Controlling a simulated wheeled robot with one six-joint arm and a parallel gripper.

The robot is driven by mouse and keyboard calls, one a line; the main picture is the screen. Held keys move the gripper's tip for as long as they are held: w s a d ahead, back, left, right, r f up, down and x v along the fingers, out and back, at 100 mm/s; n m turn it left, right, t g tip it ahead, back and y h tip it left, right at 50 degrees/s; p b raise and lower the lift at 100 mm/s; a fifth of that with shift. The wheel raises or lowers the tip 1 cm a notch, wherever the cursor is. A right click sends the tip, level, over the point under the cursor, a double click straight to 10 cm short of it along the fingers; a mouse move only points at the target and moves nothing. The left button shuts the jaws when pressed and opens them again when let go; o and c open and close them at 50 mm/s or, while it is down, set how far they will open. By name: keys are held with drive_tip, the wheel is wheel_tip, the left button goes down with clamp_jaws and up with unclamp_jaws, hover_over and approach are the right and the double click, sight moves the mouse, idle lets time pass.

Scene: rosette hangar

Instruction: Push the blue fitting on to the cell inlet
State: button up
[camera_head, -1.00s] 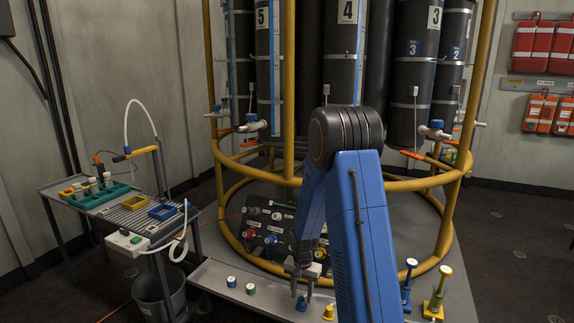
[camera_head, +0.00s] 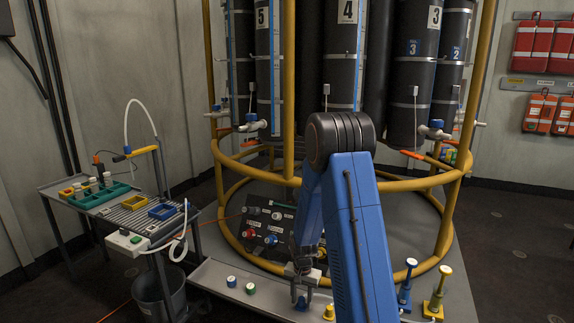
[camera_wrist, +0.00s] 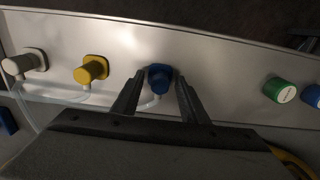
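A blue fitting (camera_wrist: 160,77) with a pale hose is at the sloping metal ledge (camera_wrist: 220,62). In the wrist view, my gripper (camera_wrist: 159,82) is open, one finger on each side of this fitting, with a narrow gap on both sides. In the head view, the blue fitting (camera_head: 301,303) is just below my gripper (camera_head: 302,284). A black board (camera_head: 262,225) behind the ledge carries red, white and blue ports, among them a blue one (camera_head: 271,239). I cannot tell which port is the cell inlet.
A yellow fitting (camera_wrist: 92,70) and a white one (camera_wrist: 27,62) are on one side of the blue fitting in the wrist view. A green cap (camera_wrist: 279,90) is on the other side. Yellow frame rails (camera_head: 232,242) surround the black cylinders. A tool cart (camera_head: 100,215) stands left.

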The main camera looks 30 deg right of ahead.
sight(302, 298)
idle(0.3)
clamp_jaws()
drive_tip(key=shift+r, duration=2.95)
drive_tip(key=shift+w, duration=0.1)
